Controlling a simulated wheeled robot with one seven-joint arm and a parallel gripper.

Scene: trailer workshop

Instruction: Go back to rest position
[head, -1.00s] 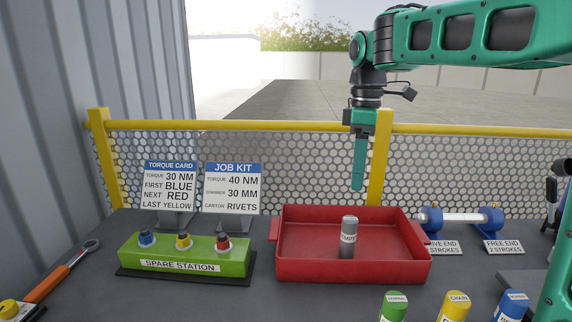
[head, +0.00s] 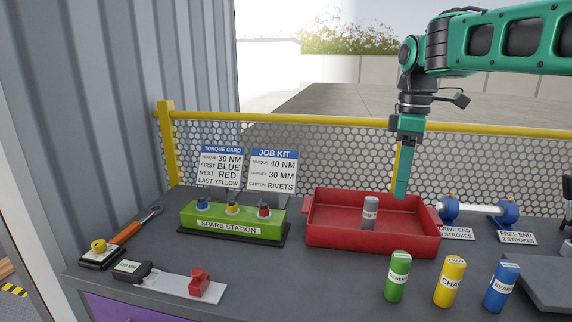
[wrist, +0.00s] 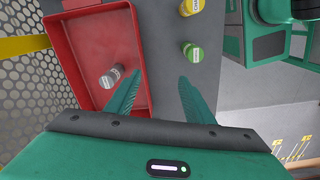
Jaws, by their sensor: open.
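My gripper (head: 401,192) points straight down above the right part of the red tray (head: 372,242). It is open and empty. In the wrist view its two green fingers (wrist: 160,98) stand apart with nothing between them, over the tray's edge. A grey labelled can (head: 370,213) stands upright inside the tray; it also shows in the wrist view (wrist: 111,77), to the left of the fingers.
Green (head: 397,277), yellow (head: 449,281) and blue (head: 502,287) cans stand at the bench front. The green spare station (head: 232,221), a torque wrench (head: 130,230) and a red-knobbed device (head: 199,283) lie left. A yellow-railed mesh fence (head: 330,155) runs behind.

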